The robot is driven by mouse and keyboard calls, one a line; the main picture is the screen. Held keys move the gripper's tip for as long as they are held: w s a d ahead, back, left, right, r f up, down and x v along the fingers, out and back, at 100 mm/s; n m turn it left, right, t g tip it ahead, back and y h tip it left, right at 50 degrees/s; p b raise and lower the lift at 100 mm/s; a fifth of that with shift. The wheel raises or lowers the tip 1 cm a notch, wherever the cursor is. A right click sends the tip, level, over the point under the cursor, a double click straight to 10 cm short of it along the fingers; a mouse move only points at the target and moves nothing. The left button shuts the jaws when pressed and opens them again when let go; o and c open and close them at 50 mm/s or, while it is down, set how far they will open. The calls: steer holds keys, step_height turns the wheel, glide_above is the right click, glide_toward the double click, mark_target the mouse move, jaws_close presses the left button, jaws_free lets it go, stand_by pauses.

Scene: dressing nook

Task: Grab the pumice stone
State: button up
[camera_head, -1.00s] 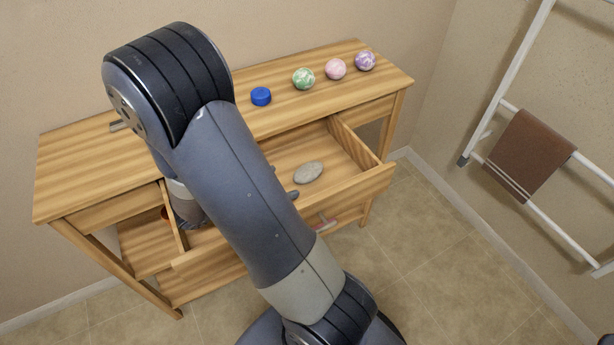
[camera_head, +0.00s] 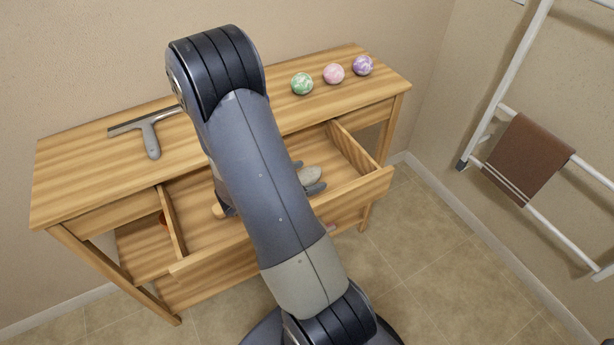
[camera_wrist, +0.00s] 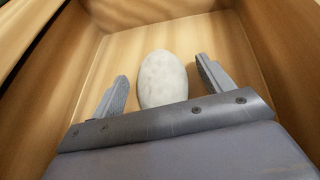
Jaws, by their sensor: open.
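The pumice stone (camera_head: 312,174) is a grey-beige oval lying in the open drawer (camera_head: 345,190) of the wooden table. In the wrist view the stone (camera_wrist: 162,80) lies between the two fingers of my gripper (camera_wrist: 160,82), with a gap on each side. My gripper is open, and its fingers reach down around the stone. In the head view my gripper (camera_head: 308,177) shows only as fingertips by the stone; my arm hides the rest. Whether the fingers touch the drawer floor I cannot tell.
A squeegee (camera_head: 150,135) lies on the tabletop at left. Green (camera_head: 302,83), pink (camera_head: 334,74) and purple (camera_head: 363,66) balls stand at the back right. The drawer's walls surround my gripper. A towel rack with a brown towel (camera_head: 528,158) stands at right.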

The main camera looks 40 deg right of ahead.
steer(key=shift+c, duration=0.3)
steer(key=c, duration=1)
steer(key=shift+r, duration=0.1)
